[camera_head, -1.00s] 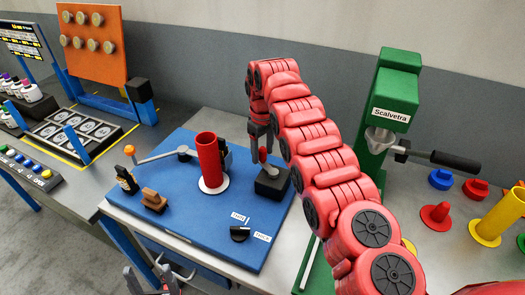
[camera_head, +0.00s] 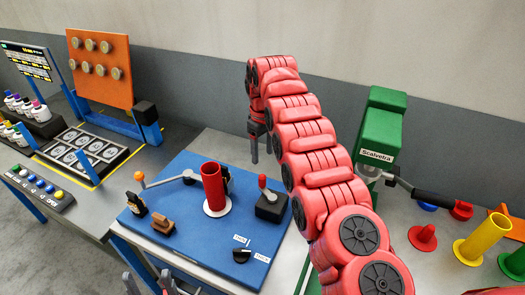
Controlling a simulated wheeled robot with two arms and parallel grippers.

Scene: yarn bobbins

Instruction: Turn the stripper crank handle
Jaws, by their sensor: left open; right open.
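A crank arm with an orange knob (camera_head: 139,176) lies at the left of the blue board (camera_head: 190,245), reaching toward a red cylinder (camera_head: 212,185) on a white disc. A black box with a red-knobbed lever (camera_head: 262,181) stands at the board's right. My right gripper (camera_head: 261,155) is open and empty, fingers down, above the red knob in the picture and apart from it. My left gripper (camera_head: 150,286) shows only partly at the bottom edge, near the board's front, away from the crank knob.
A black dial (camera_head: 242,256) sits by the THIN and THICK labels. A wooden block (camera_head: 163,223) and a small black device (camera_head: 136,204) stand at the board's left. A green machine (camera_head: 377,135) with a black handle (camera_head: 435,199) stands at right, near a yellow cylinder (camera_head: 484,238).

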